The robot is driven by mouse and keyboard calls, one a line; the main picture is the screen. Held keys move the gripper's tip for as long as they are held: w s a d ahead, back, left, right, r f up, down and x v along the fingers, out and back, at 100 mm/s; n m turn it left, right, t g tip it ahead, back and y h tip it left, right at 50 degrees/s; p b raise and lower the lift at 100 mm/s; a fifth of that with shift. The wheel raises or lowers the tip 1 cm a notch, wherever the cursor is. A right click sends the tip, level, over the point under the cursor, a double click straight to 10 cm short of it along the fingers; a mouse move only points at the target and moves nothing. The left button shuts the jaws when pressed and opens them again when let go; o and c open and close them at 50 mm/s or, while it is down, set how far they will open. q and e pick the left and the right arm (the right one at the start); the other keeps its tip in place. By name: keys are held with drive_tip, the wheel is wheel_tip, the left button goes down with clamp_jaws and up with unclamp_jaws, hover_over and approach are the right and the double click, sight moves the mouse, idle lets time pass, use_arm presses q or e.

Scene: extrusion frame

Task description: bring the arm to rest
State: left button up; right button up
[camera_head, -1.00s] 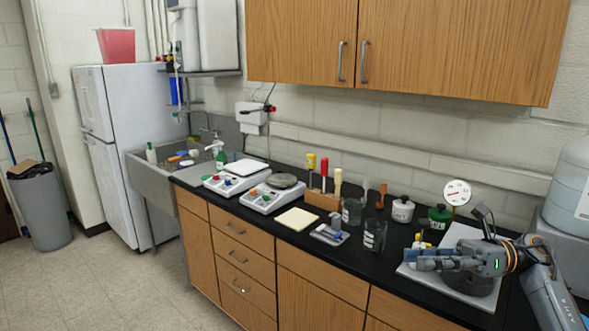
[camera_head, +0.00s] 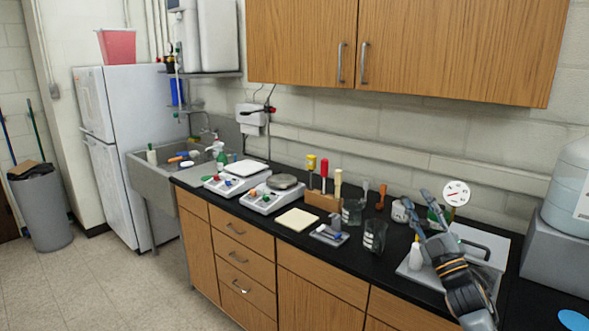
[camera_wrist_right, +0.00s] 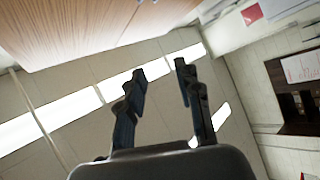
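My right gripper (camera_head: 436,210) is raised over the right end of the black counter (camera_head: 330,262), with its fingers pointing up. In the right wrist view the right gripper (camera_wrist_right: 160,78) has its two fingers apart, with nothing between them. It points toward the ceiling and the wooden wall cabinet (camera_wrist_right: 90,25). In the head view the gripper and wrist hide part of the grey tray (camera_head: 408,275) and the green-lidded jar behind. My left gripper is not in view.
Glass beakers (camera_head: 374,237), a white dial gauge (camera_head: 456,192), a white bottle (camera_head: 416,258) and two balances (camera_head: 270,196) stand on the counter. The wooden wall cabinet (camera_head: 430,50) hangs above. A grey box with a large jug (camera_head: 570,190) stands at the right.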

drive_tip(key=w+d+f+m+g+h, duration=0.2)
drive_tip(key=d+f+m+g+h, duration=0.15)
drive_tip(key=f+m, duration=0.25)
drive_tip(key=w+d+f+m+g+h, duration=0.2)
drive_tip(key=d+f+m+h, duration=0.1)
drive_tip(key=f+m+h, duration=0.25)
drive_tip(key=s+a+f+g+b, duration=0.15)
drive_tip(key=s+f, duration=0.45)
drive_tip(key=f, duration=0.9)
drive_tip(key=s+a+f+g+y, duration=0.1)
drive_tip(key=s+f+g, duration=0.3)
drive_tip(key=f, duration=1)
drive_tip(key=s+a+f+g+b, duration=0.15)
drive_tip(key=s+f, duration=0.55)
drive_tip(key=f, duration=0.8)
drive_tip(key=s+a+f+g+b, duration=0.1)
drive_tip(key=s+a+f+g, duration=0.15)
drive_tip(key=s+f, duration=0.85)
drive_tip(key=s+a+f+g, duration=0.1)
drive_tip(key=s+f+g, duration=0.2)
drive_tip(key=s+f, duration=0.8)
drive_tip(key=s+a+f+g, duration=0.2)
drive_tip(key=s+f, duration=0.1)
drive_tip(key=s, duration=1.1)
drive_tip(key=s+a+f+g+y+b, duration=0.1)
drive_tip(key=s+a+f+g, duration=0.1)
drive_tip(key=s, duration=1.2)
drive_tip(key=shift+s+f+m+g, duration=0.4)
drive_tip(key=shift+f+m, duration=0.05)
drive_tip(key=shift+f, duration=0.1)
